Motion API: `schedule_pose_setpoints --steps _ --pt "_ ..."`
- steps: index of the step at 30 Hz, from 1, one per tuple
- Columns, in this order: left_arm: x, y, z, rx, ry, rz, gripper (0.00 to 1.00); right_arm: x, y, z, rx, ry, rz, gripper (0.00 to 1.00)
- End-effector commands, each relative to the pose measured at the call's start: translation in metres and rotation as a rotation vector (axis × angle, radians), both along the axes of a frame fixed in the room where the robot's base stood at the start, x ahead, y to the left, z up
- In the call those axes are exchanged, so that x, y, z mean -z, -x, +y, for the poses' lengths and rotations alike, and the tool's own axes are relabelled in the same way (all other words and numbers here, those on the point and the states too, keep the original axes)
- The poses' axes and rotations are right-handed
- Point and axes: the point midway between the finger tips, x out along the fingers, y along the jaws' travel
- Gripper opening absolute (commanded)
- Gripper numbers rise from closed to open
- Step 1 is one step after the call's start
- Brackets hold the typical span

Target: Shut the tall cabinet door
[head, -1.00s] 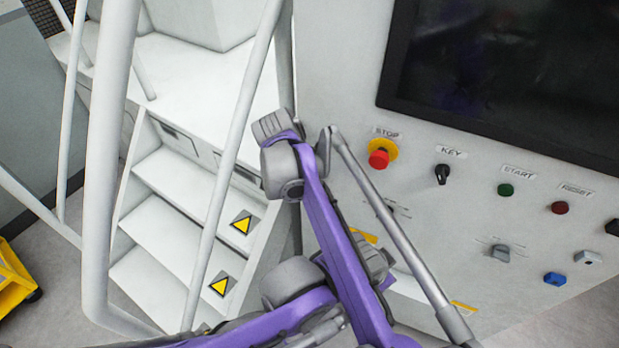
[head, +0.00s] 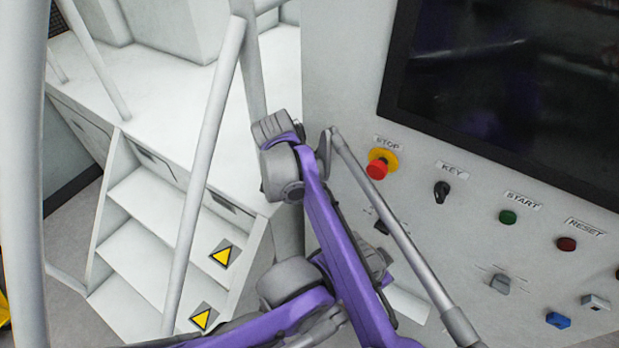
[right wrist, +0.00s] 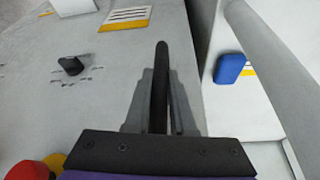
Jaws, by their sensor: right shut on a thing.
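My right gripper (right wrist: 162,85) shows in the right wrist view, shut on a slim dark bar (right wrist: 161,55) that looks like a handle. The bar stands out in front of a pale panel (right wrist: 110,70) with a black knob, near the panel's right edge. I cannot tell for sure whether this panel is the tall cabinet door. In the head view a pale grey cabinet front (head: 345,70) carries a screen and controls. My purple arm crosses in front of it and hides part of its lower left. Neither gripper can be made out in the head view.
White steps (head: 150,240) with yellow warning signs and pale railings (head: 205,170) stand left of the cabinet. A red stop button (head: 378,168) and a dark screen (head: 510,80) are on the cabinet front. A blue part (right wrist: 229,68) lies right of my right gripper.

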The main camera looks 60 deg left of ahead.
Motion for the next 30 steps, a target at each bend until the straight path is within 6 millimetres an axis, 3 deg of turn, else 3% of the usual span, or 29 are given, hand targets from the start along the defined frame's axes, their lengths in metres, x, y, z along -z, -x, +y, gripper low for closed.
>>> schedule_pose_setpoints --steps 17,18,22,30 --pt "-0.0004 -0.0001 0.0 0.0 0.0 0.0 0.0 -0.0019 -0.0081 0.0007 0.0 -0.008 -0.016 0.0" --pt "-0.0004 -0.0001 0.0 0.0 0.0 0.0 0.0 -0.002 -0.0083 0.0007 0.0 -0.008 -0.016 0.26" --pt "-0.0005 -0.0002 0.0 0.0 0.0 0.0 0.0 -0.0018 -0.0073 0.0006 0.0 -0.007 -0.014 0.49" --pt "0.0 0.0 0.0 0.0 0.0 0.0 0.0 -0.0012 -0.0049 0.0004 -0.001 -0.006 -0.01 0.52"
